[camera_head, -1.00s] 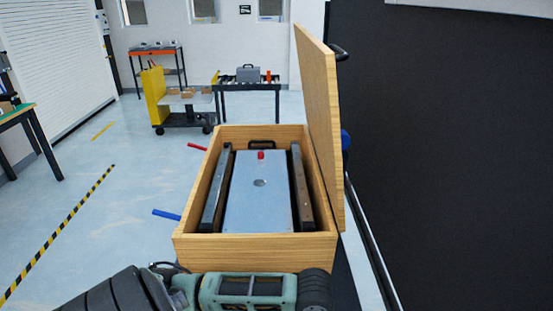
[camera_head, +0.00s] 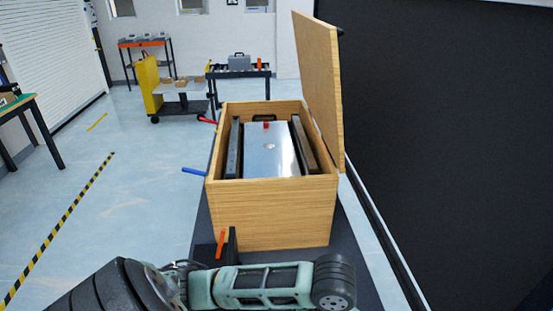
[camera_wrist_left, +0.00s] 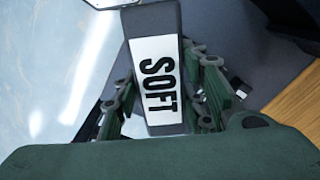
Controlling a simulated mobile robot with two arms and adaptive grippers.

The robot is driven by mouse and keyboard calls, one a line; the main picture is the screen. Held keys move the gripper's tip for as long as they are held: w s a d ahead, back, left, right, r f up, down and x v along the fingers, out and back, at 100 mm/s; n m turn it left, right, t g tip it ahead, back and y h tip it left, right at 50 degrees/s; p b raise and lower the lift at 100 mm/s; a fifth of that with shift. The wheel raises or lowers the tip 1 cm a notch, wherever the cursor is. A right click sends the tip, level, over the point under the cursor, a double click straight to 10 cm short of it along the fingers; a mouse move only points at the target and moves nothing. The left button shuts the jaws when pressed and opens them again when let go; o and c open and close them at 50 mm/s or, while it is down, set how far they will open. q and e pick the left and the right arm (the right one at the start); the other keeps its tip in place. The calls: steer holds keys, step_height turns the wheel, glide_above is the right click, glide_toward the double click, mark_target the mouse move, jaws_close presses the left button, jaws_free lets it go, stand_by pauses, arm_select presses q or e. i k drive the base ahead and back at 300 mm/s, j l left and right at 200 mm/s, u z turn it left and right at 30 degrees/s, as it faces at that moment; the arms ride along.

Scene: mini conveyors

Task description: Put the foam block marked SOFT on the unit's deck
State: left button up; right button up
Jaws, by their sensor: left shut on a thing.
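The foam block (camera_wrist_left: 157,70) is dark with a white label reading SOFT in black letters. In the left wrist view it lies between the fingers of my left gripper (camera_wrist_left: 162,92), which is shut on it. In the head view my left arm crosses the bottom, but the block and fingertips cannot be made out. An open wooden crate (camera_head: 274,215) stands beyond the arm. In it lies a unit with a flat silver deck (camera_head: 270,160), a red knob (camera_head: 266,126) and a black handle (camera_head: 264,118). My right gripper is not in view.
Dark bars (camera_head: 234,150) flank the deck inside the crate. The raised lid (camera_head: 320,85) stands at its right, beside a dark wall (camera_head: 440,150). Blue (camera_head: 194,171), red (camera_head: 207,120) and orange (camera_head: 221,243) levers show left of or before the crate. Open floor lies left.

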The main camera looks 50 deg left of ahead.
mark_target(282, 157)
steer(key=k+j+z, duration=0.25)
steer(key=k, duration=0.5)
steer(key=k+j+z, duration=0.15)
steer(key=k+z, duration=0.15)
steer(key=k, duration=0.45)
steer(key=k+j+z, duration=0.1)
steer(key=j, duration=0.3)
steer(key=k+j+z, duration=0.15)
steer(key=j, duration=0.25)
steer(key=k+j+z, duration=0.1)
steer(key=j, duration=0.3)
steer(key=k+j+z, duration=0.1)
steer(key=j, duration=0.3)
steer(key=k+j+z, duration=0.15)
steer(key=j, duration=0.2)
steer(key=j+z, duration=0.1)
steer(key=j, duration=0.4)
steer(key=j+z, duration=0.1)
steer(key=j, duration=0.4)
steer(key=k+j+z, duration=0.1)
steer(key=j, duration=0.4)
steer(key=k+j+z, duration=0.1)
steer(key=j, duration=0.4)
steer(key=k+j+z, duration=0.1)
steer(key=j, duration=0.4)
